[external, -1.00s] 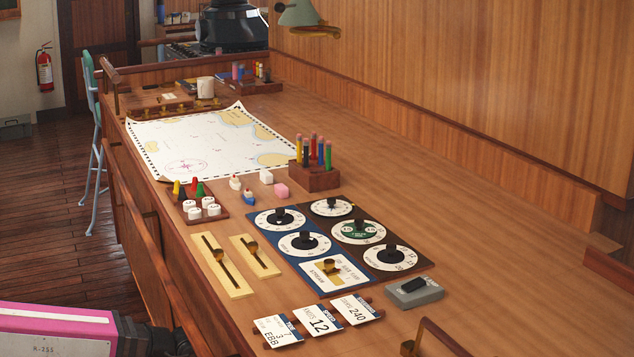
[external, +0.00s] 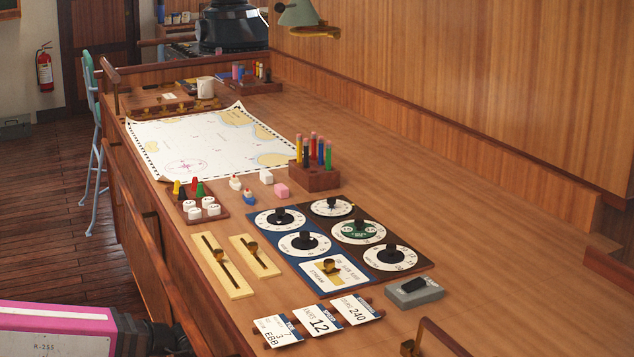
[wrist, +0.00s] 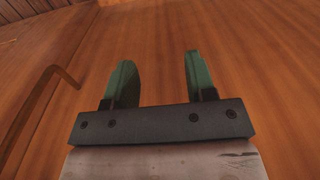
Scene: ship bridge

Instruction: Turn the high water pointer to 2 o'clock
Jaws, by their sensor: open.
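Several round white dials with dark knobs sit on a blue and dark brown panel on the counter in the external view. On the blue part are an upper dial (external: 279,218) and a lower dial (external: 305,244). On the brown part are a top dial (external: 331,207), a green-centred dial (external: 358,231) and a lower dial (external: 389,257). The lettering is too small to tell which is the high water one. My gripper (wrist: 158,80) is open and empty in the wrist view, its two green fingers apart over bare wood. It is outside the external view, where only part of my arm shows at lower left.
A brass lever plate (external: 328,270) lies below the dials, with flip cards (external: 318,322) in front and two brass sliders (external: 222,265) to the left. A grey box (external: 414,292) sits right. A pencil block (external: 318,178) and chart (external: 205,145) lie behind.

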